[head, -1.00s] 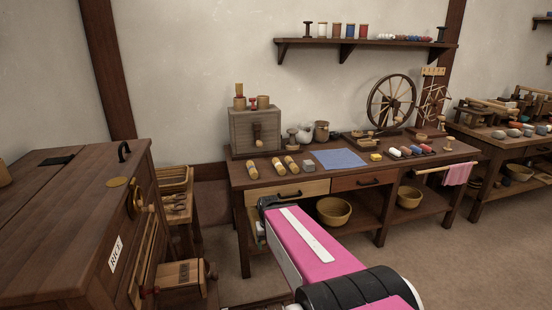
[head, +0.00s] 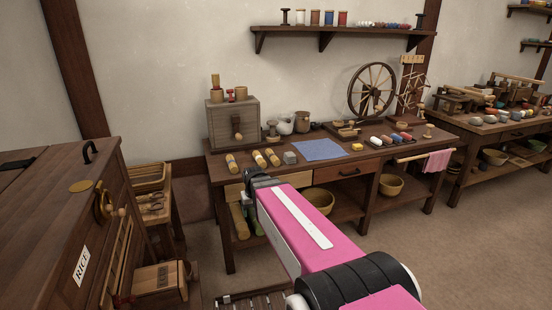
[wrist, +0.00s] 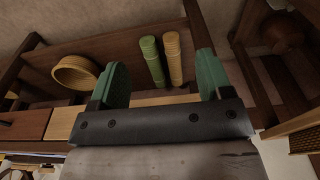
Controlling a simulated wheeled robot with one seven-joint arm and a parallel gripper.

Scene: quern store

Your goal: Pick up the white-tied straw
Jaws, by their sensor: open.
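Three short straw bundles lie on the workbench top (head: 318,170): a left one (head: 232,163), a middle one (head: 259,159) and a right one (head: 273,157). Their tie colours are too small to tell. On the lower shelf are a longer straw-coloured bundle (head: 239,222) and a green one; in the wrist view the straw-coloured bundle (wrist: 173,57) and the green bundle (wrist: 152,60) lie side by side beyond my fingers. No white tie is clear on either. My gripper (wrist: 162,80) is open and empty, at the bench's front by the light drawer, apart from all bundles.
A yellow bowl (wrist: 76,72) sits on the lower shelf. A grey box (head: 220,127) and a blue cloth (head: 320,149) are on the bench top. A dark RICE cabinet (head: 65,230) stands at the left. Floor right of my arm is clear.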

